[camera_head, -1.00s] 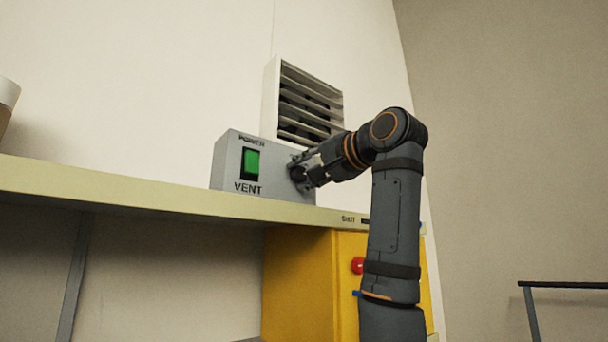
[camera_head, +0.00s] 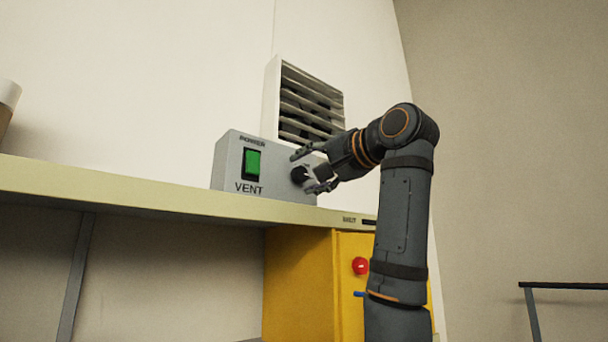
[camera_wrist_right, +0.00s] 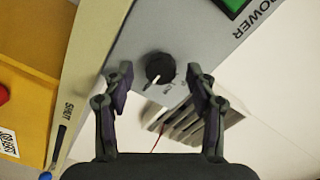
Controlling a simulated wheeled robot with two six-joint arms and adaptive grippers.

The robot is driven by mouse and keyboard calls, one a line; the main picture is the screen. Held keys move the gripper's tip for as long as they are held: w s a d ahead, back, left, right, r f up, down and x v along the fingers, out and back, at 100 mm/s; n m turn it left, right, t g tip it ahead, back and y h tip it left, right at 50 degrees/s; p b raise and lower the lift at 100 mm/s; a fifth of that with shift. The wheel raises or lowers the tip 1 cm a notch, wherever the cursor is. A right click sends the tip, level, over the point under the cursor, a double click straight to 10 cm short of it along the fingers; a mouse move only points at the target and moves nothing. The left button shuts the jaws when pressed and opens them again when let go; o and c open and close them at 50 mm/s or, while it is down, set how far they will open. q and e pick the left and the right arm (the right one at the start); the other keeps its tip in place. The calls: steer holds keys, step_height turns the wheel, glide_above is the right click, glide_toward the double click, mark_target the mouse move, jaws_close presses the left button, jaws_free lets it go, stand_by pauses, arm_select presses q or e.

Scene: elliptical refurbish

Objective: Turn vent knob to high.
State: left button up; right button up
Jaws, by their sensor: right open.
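The grey vent box (camera_head: 228,172) stands on the shelf, with a lit green power switch (camera_head: 251,163) and the word VENT on its front. The black vent knob (camera_head: 299,174) is on the right part of that front, partly behind my right gripper. In the wrist view the open fingers (camera_wrist_right: 160,82) hold nothing. My left gripper is not in view.
A slatted wall vent (camera_head: 311,103) is behind the box. The box stands on a long pale shelf (camera_head: 130,190). Below is a yellow cabinet (camera_head: 298,285) with a red button (camera_head: 360,265). A dark rail (camera_head: 565,284) is at the right.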

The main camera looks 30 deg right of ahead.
steer(key=s, duration=1)
steer(key=shift+s+d, duration=0.3)
steer(key=shift+d, duration=0.15)
steer(key=shift+w, duration=0.1)
